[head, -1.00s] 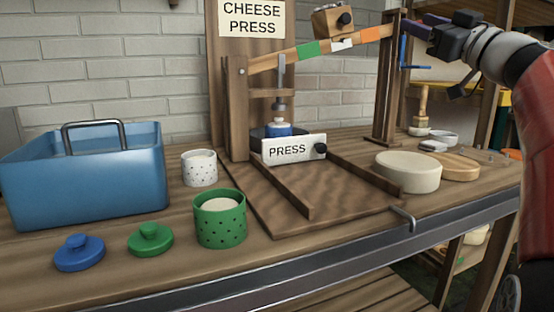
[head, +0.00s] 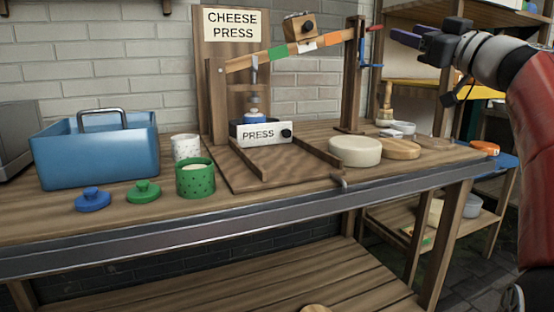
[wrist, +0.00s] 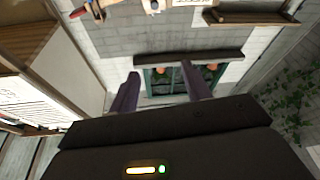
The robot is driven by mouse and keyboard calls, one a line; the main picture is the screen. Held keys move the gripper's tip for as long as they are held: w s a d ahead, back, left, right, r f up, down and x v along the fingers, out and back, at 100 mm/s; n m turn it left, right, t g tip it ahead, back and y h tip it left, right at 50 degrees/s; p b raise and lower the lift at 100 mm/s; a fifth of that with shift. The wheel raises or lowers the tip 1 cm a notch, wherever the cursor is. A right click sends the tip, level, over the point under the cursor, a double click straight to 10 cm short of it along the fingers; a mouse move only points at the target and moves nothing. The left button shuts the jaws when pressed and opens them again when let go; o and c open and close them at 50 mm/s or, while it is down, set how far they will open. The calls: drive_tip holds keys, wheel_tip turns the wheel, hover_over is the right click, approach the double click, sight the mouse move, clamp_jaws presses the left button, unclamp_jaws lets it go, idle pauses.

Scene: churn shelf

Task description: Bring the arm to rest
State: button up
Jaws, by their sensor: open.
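My gripper (head: 405,38) is at the upper right in the head view, raised above the bench and to the right of the cheese press (head: 213,100). Its purple fingers point left, near the right end of the press lever (head: 330,39). In the wrist view the two fingers (wrist: 163,90) stand apart with nothing between them. Beyond them are a brick wall (wrist: 130,35) and a dark green-framed window (wrist: 176,78).
On the bench (head: 130,228) stand a blue basket (head: 95,160), a white pot (head: 186,148), a green pot (head: 196,181), blue (head: 93,200) and green (head: 143,192) lids, and a pale cheese wheel (head: 355,152). Shelves (head: 425,15) stand behind my arm.

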drive_tip(key=s+a+f+m+g+h, duration=0.1)
drive_tip(key=s+a+f+m+g, duration=0.2)
drive_tip(key=f, duration=0.4)
drive_tip(key=s+a+f+g+h+p, duration=0.1)
drive_tip(key=s+a+f+g+h, duration=0.1)
drive_tip(key=a+f, duration=0.35)
drive_tip(key=s+a+f+m+g+h, duration=0.1)
drive_tip(key=s+a+f+m+g, duration=0.15)
drive_tip(key=f, duration=0.45)
drive_tip(key=s+f+m+g+h, duration=0.1)
drive_tip(key=s+f+g+h, duration=0.1)
drive_tip(key=s+f, duration=0.9)
drive_tip(key=s+f+m+g+h+p, duration=0.1)
drive_tip(key=s+f+g+h, duration=0.2)
drive_tip(key=s+f, duration=0.7)
wheel_tip(320, 180, down, 6)
drive_tip(key=shift+s+d+r+m+g+h, duration=0.1)
drive_tip(key=shift+s+d+m+g+h, duration=0.2)
drive_tip(key=shift+h, duration=0.4)
drive_tip(key=shift+a, duration=0.1)
